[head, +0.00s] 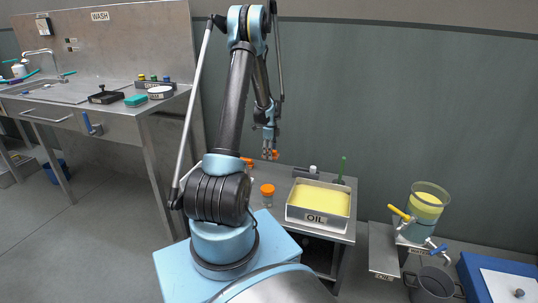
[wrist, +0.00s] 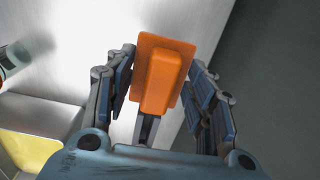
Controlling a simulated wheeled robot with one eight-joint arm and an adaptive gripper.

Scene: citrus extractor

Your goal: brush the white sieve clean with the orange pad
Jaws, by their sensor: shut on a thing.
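My gripper (head: 268,153) is raised over the grey bench in the head view, with a bit of orange at its fingertips. In the wrist view my gripper (wrist: 163,88) is shut on the orange pad (wrist: 160,75), a flat orange plate with a raised block, held between the blue-grey fingers. A shallow round white piece (head: 160,92) with a dark label lies on the steel wash counter at the left. It may be the white sieve, but its mesh is too small to make out. My gripper is well to the right of it.
The wash counter (head: 100,112) also holds a black tray (head: 105,97), a teal sponge (head: 136,101) and a sink. An orange-lidded jar (head: 267,192) and a white OIL tray (head: 318,219) stand on the bench. A yellow-filled vessel (head: 425,212) stands at the right.

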